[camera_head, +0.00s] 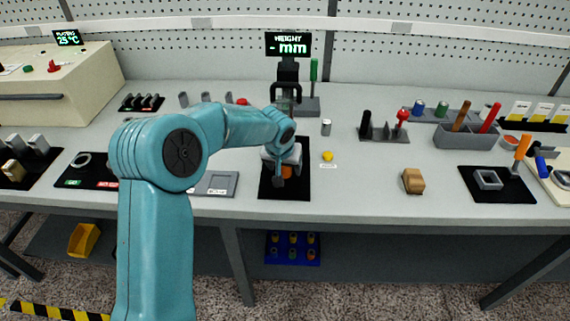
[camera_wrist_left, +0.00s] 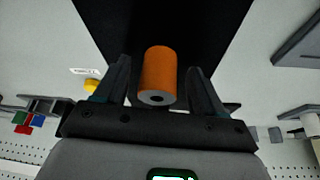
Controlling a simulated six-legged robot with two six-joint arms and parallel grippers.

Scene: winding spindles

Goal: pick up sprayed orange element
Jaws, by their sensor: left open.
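The orange element (camera_wrist_left: 159,75) is a cylinder with a grey end face and a dark hole in it. In the left wrist view it lies between the two open fingers of my left gripper (camera_wrist_left: 160,85), with a gap on each side. In the head view only a small patch of the orange element (camera_head: 287,171) shows beneath my left gripper (camera_head: 281,178). It is over a black mat (camera_head: 284,191) near the table's front edge. Most of the element is hidden there by the gripper. My right gripper is not in view.
A yellow knob (camera_head: 327,156) is just right of the mat, and a grey cylinder (camera_head: 326,128) stands behind it. A grey tray (camera_head: 218,184) is to the left. A tan block (camera_head: 413,181) lies to the right with clear table around it. A height gauge (camera_head: 287,75) stands behind.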

